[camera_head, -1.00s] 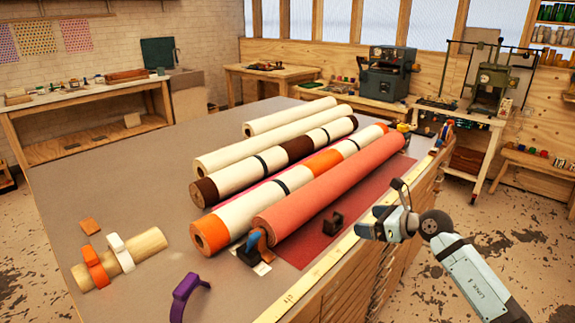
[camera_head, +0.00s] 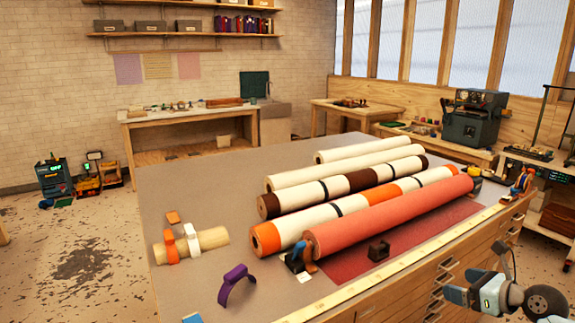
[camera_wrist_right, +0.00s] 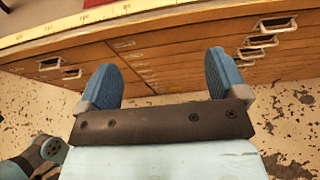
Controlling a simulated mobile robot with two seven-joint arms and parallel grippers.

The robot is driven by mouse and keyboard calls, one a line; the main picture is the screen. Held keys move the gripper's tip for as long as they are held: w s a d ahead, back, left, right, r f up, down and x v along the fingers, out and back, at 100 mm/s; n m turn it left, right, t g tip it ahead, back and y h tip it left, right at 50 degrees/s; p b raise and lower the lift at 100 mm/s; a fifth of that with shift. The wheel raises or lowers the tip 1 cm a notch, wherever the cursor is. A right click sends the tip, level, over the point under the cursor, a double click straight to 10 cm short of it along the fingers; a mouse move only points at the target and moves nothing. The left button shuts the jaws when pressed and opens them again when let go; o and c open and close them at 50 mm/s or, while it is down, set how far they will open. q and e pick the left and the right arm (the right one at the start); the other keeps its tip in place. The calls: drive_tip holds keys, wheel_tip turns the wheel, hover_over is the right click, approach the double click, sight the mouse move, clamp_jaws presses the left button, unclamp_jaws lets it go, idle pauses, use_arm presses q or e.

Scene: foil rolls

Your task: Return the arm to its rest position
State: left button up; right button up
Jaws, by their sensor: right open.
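My right gripper (camera_wrist_right: 165,82) is open and empty in the right wrist view, its two blue fingers spread wide in front of the wooden drawer fronts. In the head view my right gripper (camera_head: 462,286) is at the lower right, beside the table's drawer side and clear of the table edge. My right arm runs out of the bottom right corner. My left gripper is not in view.
The grey-topped table (camera_head: 190,283) holds several rolls, including a red roll (camera_head: 390,217) nearest my arm. A purple clamp ring (camera_head: 236,286) stands at its front. A yellow ruler strip (camera_head: 425,253) runs along the edge. Floor right of the drawers is free.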

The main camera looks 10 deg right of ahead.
drive_tip(key=s+a+f+m+t+y, duration=0.1)
drive_tip(key=s+a+f+m+t, duration=0.15)
drive_tip(key=a+m, duration=0.5)
drive_tip(key=s+a+f+m+t+y, duration=0.2)
drive_tip(key=a+f+m, duration=0.2)
drive_tip(key=a+m, duration=0.3)
drive_tip(key=s+a+f+m+g+h, duration=0.2)
drive_tip(key=s+a+f+m+g, duration=0.1)
drive_tip(key=s+a+f+m, duration=0.55)
drive_tip(key=s+a+f+m+g+h, duration=0.25)
drive_tip(key=s+a+f+m, duration=0.25)
drive_tip(key=a+f+m, duration=0.65)
use_arm(q)
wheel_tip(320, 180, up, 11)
drive_tip(key=p, duration=1.2)
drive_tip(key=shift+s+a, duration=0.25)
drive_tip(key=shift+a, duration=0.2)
use_arm(e)
wheel_tip(320, 180, up, 13)
drive_tip(key=s+m+y, duration=0.1)
drive_tip(key=shift+s+d+f+m+g, duration=0.15)
drive_tip(key=shift+s+d+m+g, duration=0.15)
drive_tip(key=shift+m+g, duration=0.1)
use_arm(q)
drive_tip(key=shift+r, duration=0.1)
